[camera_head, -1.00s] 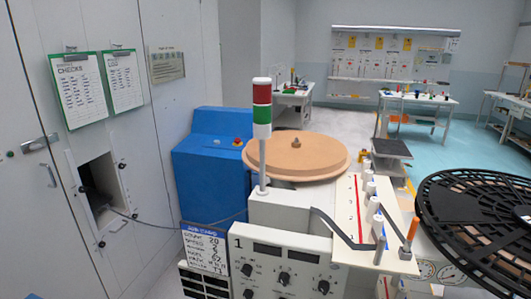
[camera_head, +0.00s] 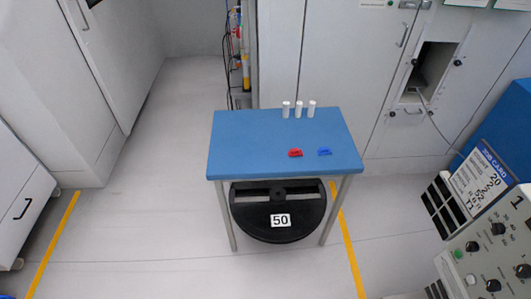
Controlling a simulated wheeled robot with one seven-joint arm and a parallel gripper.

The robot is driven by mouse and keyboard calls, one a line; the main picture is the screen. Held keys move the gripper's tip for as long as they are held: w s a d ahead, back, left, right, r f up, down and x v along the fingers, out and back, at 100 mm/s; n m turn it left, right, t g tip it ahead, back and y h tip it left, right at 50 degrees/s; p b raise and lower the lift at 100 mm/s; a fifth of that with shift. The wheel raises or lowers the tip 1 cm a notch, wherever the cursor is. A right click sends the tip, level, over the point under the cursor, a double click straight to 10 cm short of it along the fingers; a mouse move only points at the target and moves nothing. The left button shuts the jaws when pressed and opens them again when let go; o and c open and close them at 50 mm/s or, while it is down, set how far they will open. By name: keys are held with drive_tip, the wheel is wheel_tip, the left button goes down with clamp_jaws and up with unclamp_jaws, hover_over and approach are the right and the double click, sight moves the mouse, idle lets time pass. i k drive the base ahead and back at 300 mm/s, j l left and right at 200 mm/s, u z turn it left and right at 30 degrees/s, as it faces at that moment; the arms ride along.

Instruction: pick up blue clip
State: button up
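The blue clip (camera_head: 325,152) lies on the blue top of a small table (camera_head: 240,148), right of centre and close to the front edge. A red clip (camera_head: 295,153) lies just to its left, apart from it. My gripper is not in view, so its state does not show.
Several white cylinders (camera_head: 298,109) stand along the table's back edge. A black reel marked 50 (camera_head: 278,213) sits under the table. A control panel (camera_head: 490,250) and job card (camera_head: 482,178) are at right. The floor (camera_head: 130,200) left of the table is clear.

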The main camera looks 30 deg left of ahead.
sight(323, 150)
drive_tip(key=u, duration=0.9)
drive_tip(key=i+j+u, duration=0.1)
drive_tip(key=i+j, duration=0.2)
drive_tip(key=i, duration=0.15)
drive_tip(key=i+j, duration=0.3)
drive_tip(key=i, duration=0.15)
drive_tip(key=i+j+u, duration=0.15)
drive_tip(key=i+j, duration=0.15)
drive_tip(key=i, duration=0.15)
